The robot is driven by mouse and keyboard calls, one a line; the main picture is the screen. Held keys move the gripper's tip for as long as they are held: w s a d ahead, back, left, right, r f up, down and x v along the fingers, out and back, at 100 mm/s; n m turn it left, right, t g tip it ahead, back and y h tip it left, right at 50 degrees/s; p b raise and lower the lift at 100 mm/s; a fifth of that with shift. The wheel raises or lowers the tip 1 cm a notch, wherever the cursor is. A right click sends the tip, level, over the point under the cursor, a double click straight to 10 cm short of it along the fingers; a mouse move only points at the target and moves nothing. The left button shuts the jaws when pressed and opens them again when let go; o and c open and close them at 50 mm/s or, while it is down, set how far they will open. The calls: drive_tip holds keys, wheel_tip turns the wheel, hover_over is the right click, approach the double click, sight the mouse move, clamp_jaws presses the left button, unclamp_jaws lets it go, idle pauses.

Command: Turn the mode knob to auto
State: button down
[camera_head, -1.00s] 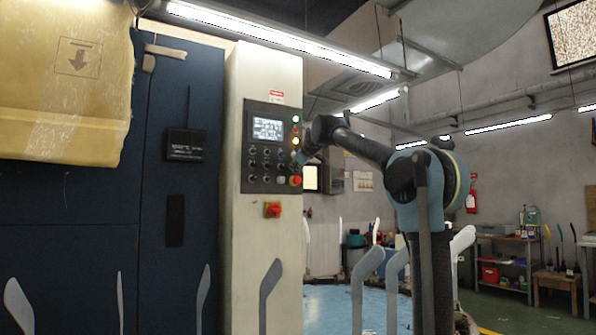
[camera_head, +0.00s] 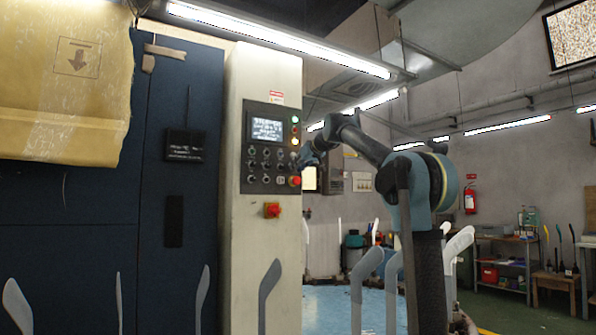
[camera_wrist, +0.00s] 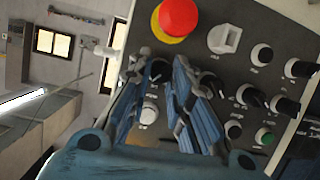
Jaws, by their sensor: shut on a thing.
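The control panel (camera_head: 270,180) is on the front of the cream cabinet. In the wrist view it is turned on its side, with several black and pale knobs. My gripper (camera_wrist: 156,66) has its two blue fingers on either side of a black knob (camera_wrist: 158,72) and is shut on it. The fingers partly cover this knob, and I cannot read its label or position. In the head view my gripper (camera_head: 305,158) is at the panel's right edge, small and partly hidden by the arm.
A red emergency button (camera_wrist: 178,16) on a yellow base and a white switch (camera_wrist: 224,38) are close to the fingers. Another black knob (camera_wrist: 210,84) sits beside the right finger. A red rotary switch (camera_head: 272,210) is below the panel. A lit screen (camera_head: 267,127) is above the knobs.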

drive_tip(key=shift+w+d+m, duration=0.1)
drive_tip(key=shift+d+m, duration=0.1)
drive_tip(key=shift+m, duration=0.1)
idle(0.4)
drive_tip(key=c, duration=1.7)
unclamp_jaws()
drive_tip(key=v, duration=1.2)
drive_tip(key=shift+w+d+f, duration=0.1)
drive_tip(key=shift+d, duration=0.05)
